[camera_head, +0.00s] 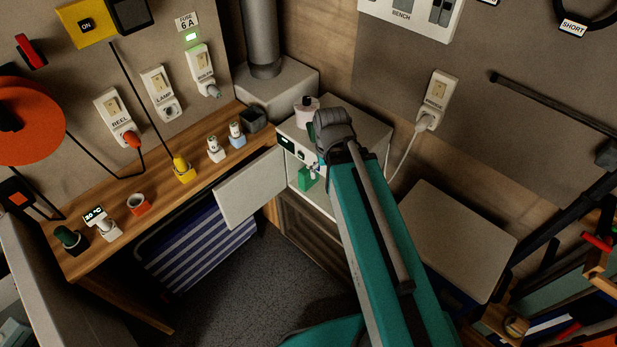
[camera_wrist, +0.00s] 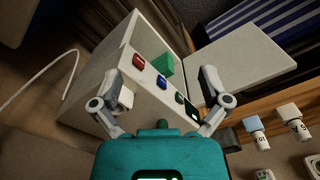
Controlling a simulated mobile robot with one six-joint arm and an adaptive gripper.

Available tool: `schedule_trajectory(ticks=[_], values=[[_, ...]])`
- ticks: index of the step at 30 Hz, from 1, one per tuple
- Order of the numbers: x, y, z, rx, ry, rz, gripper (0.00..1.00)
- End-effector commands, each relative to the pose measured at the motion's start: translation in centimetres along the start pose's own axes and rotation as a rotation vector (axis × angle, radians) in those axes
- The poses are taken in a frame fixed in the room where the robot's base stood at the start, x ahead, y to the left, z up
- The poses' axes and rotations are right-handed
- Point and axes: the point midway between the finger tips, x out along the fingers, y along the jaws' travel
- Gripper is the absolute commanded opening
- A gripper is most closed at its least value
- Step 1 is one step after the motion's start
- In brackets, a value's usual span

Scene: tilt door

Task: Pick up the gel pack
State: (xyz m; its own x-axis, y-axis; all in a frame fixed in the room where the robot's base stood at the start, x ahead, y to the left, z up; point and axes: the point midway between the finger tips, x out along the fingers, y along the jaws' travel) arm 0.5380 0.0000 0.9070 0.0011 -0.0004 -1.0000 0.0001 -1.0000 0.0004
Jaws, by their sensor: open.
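A green block (camera_head: 306,178), likely the gel pack, is in the open front of a small white cabinet (camera_head: 350,133). It also shows in the wrist view (camera_wrist: 164,65), inside the white cabinet, just behind its front edge. The cabinet's pale door (camera_head: 250,188) stands swung open to the left. My gripper (camera_wrist: 162,84) is open, its two fingers spread wide on either side of the cabinet's front panel. Nothing is between the fingertips, and the green block lies beyond them.
A cable (camera_head: 402,150) hangs at the right.

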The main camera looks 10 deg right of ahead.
Motion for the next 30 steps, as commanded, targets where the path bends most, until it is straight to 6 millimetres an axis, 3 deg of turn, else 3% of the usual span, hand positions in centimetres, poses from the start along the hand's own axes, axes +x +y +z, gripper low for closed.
schedule_trajectory(ticks=[30], values=[[16.9,0.0,-1.3,0.001,0.03,0.0,1.0]])
